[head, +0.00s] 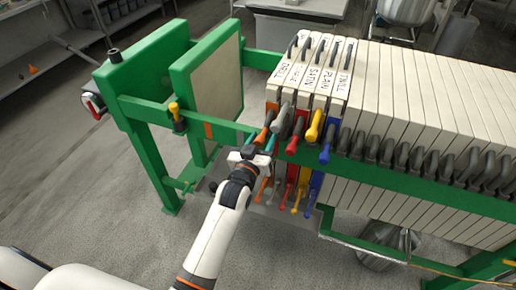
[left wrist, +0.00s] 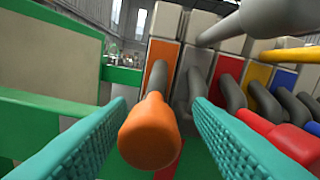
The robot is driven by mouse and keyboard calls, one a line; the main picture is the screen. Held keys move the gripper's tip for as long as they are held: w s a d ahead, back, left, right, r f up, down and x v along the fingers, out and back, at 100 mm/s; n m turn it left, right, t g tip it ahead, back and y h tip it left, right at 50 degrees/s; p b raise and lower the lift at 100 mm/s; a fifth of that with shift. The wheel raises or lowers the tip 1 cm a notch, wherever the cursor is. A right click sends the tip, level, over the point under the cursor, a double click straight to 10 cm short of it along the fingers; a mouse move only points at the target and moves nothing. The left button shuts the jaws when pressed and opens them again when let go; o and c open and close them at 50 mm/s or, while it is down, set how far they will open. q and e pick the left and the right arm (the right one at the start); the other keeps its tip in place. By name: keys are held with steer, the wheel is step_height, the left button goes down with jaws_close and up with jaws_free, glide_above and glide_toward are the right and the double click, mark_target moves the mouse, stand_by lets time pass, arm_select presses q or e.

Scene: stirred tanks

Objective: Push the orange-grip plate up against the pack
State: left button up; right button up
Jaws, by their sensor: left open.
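The orange-grip plate (head: 271,93) is the leftmost of several labelled plates with coloured edges, standing upright on the green rails. Its orange grip (head: 264,128) points toward me; in the left wrist view the grip (left wrist: 150,132) is large and lies between my fingers. My left gripper (head: 262,149) is open, its teal fingers (left wrist: 165,135) on either side of that grip, with no clear contact visible. The pack (head: 430,95) is the long row of pale plates to the right. The orange-grip plate stands close beside the grey-grip plate (left wrist: 197,62); I cannot tell whether they touch. My right gripper is out of view.
Grey, red (head: 292,145), yellow (head: 313,127) and blue (head: 325,154) grips stick out close to the right of the orange one. A green rail (head: 400,177) runs along the front. Left of the orange-grip plate is a wide gap to a pale-faced green plate (head: 214,88).

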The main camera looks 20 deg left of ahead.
arm_select(q)
steer(key=s+b, duration=0.1)
steer(key=s, duration=1)
steer(key=shift+s, duration=0.35)
steer(key=shift+a, duration=0.1)
